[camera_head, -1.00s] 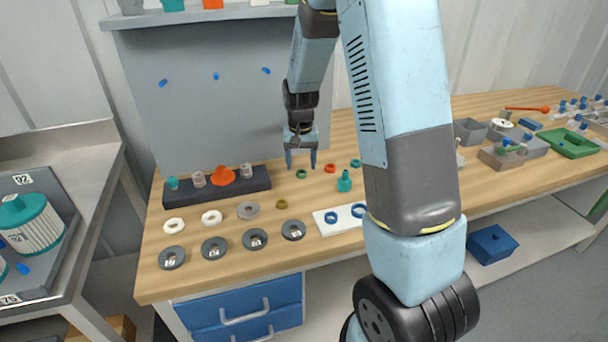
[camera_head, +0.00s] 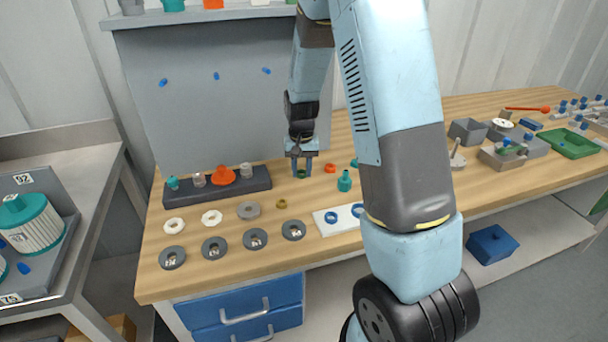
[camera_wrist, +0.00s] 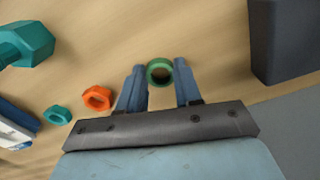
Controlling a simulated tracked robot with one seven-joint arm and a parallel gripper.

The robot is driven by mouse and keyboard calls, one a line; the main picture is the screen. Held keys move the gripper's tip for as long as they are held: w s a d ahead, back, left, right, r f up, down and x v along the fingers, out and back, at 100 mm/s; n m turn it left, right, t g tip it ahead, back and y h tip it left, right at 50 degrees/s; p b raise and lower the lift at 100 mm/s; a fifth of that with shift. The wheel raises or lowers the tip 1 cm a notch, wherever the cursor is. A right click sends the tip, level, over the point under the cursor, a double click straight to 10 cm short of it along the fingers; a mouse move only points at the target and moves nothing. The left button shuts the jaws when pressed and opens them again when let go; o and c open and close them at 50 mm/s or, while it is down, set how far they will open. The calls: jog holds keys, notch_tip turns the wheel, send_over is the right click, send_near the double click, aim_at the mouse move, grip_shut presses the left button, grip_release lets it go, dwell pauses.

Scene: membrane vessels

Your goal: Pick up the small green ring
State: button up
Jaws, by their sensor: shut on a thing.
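The small green ring (camera_wrist: 149,71) sits between the two blue fingertips of my gripper (camera_wrist: 160,76) in the wrist view. My gripper is shut on it, with one finger on each side. In the head view the green ring (camera_head: 301,174) shows between the fingers of my gripper (camera_head: 301,170), low over the wooden bench. I cannot tell whether the ring still touches the bench.
An orange ring (camera_wrist: 97,97) and a teal ring (camera_wrist: 57,115) lie beside my gripper. A teal fitting (camera_head: 344,181) stands to the right. A dark rack (camera_head: 215,186) with several fittings is to the left. White and grey rings lie in front.

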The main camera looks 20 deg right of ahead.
jog(key=shift+c, duration=1)
jog(key=shift+r, duration=0.1)
jog(key=shift+r, duration=0.35)
notch_tip(320, 180, up, 3)
jog(key=shift+f, duration=0.2)
jog(key=s+d+r, duration=0.3)
jog(key=s+r, duration=0.3)
jog(key=s+d+r, duration=0.4)
jog(key=s+r, duration=0.2)
jog(key=r, duration=0.1)
jog(key=shift+d+r, duration=0.2)
jog(key=shift+d, duration=0.05)
